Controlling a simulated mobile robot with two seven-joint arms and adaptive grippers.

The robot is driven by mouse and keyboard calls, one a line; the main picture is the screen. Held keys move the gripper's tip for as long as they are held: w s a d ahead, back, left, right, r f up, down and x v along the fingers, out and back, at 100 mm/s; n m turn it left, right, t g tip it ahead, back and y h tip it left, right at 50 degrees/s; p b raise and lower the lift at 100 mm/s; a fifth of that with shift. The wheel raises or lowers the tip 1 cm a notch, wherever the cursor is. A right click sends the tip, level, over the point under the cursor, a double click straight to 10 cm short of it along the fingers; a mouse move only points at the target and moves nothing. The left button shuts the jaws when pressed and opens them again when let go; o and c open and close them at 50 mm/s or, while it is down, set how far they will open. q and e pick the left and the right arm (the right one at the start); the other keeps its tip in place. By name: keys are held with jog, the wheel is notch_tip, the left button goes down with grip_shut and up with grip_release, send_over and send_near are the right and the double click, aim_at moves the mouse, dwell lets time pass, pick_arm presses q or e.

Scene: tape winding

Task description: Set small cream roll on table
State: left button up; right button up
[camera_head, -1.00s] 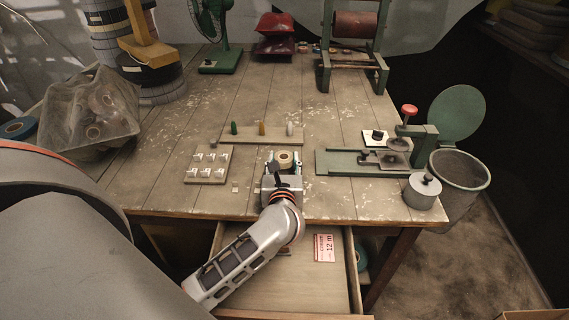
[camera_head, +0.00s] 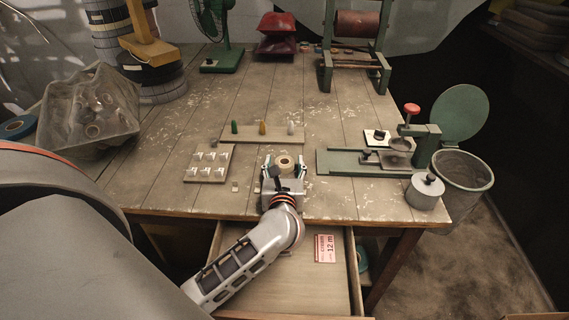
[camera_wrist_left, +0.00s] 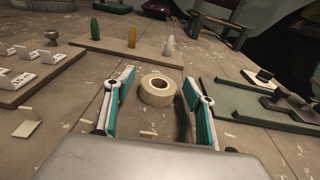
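The small cream roll (camera_head: 285,162) lies flat on the wooden table (camera_head: 330,205), with its hole facing up. It also shows in the left wrist view (camera_wrist_left: 158,89), between and a little beyond my fingers. My left gripper (camera_head: 285,168) is open around the roll. In the left wrist view its two teal-lined fingers (camera_wrist_left: 158,100) stand wide apart, with clear gaps on both sides of the roll. My right gripper is not in view.
A board with several coloured cones (camera_head: 262,135) stands just behind the roll. A board of small white tags (camera_head: 207,165) is to the left, and a green press device (camera_head: 370,162) to the right. An open drawer (camera_head: 290,285) with a red-and-white label is below the table's front edge.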

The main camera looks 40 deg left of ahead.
pick_arm(q)
jog(key=shift+s+f, duration=0.1)
jog(key=shift+f, duration=0.25)
jog(key=shift+r, duration=0.3)
jog(key=shift+r+p, duration=0.6)
jog(key=shift+p, duration=0.05)
jog(key=v, duration=1.2)
jog(key=shift+f, duration=0.15)
jog(key=shift+d, duration=0.1)
